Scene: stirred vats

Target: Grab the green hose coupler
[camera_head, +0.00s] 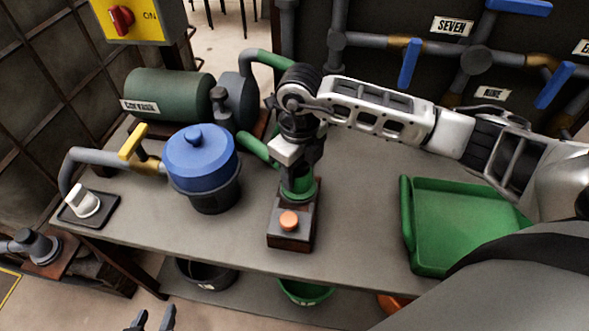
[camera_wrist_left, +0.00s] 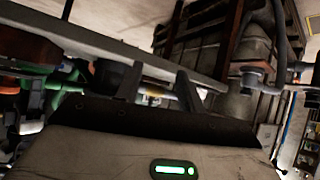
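The green coupler (camera_head: 299,187) is a short green ring-like piece on a dark block with an orange button, in the middle of the table in the head view. My right gripper (camera_head: 298,172) points down right over it, at the end of the white arm from the right. Its fingers are dark and partly hidden, so I cannot tell whether they are closed on the coupler. My left gripper (camera_head: 151,318) is low at the left, in front of the table, with its fingers apart and empty. Its two fingers also show apart in the left wrist view (camera_wrist_left: 158,78).
A blue-lidded pot (camera_head: 201,160) stands left of the block, and a green tray (camera_head: 406,225) lies at the right. A green tank (camera_head: 168,94) and a green hose (camera_head: 258,149) are behind. Bins (camera_head: 305,293) stand below the table. The table between block and tray is clear.

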